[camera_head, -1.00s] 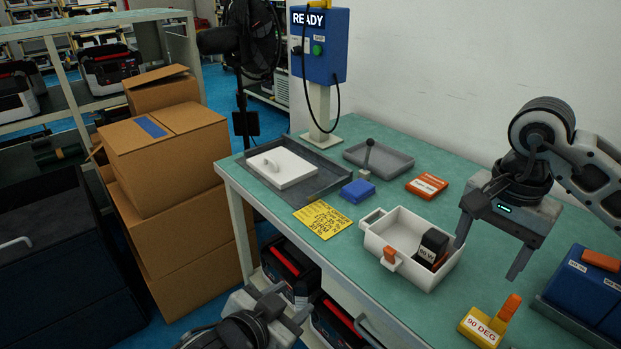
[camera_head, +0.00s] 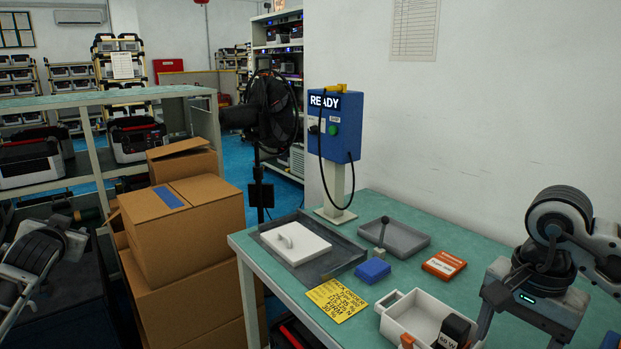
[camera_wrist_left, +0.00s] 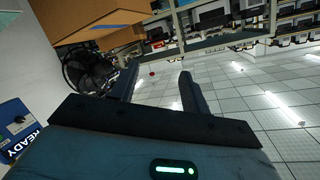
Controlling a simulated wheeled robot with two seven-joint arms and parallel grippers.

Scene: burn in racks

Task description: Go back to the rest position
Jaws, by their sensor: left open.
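My left gripper (camera_head: 14,305) is at the left edge of the head view, away from the table and in front of the dark bin and shelving. In the left wrist view its two fingers (camera_wrist_left: 158,78) stand apart with nothing between them, and tiled floor lies beyond. My right gripper (camera_head: 522,335) hangs at the lower right over the table, beside the white case. Its fingers are spread, with no object seen between them; the lower part is cut off by the frame's edge.
The green table (camera_head: 262,267) carries a white case (camera_head: 407,315) with a black block (camera_head: 455,329), a yellow card (camera_head: 337,299), a blue block (camera_head: 373,271), an orange box (camera_head: 444,264) and grey trays. Stacked cartons (camera_head: 190,215) and a fan (camera_head: 272,112) stand left of it.

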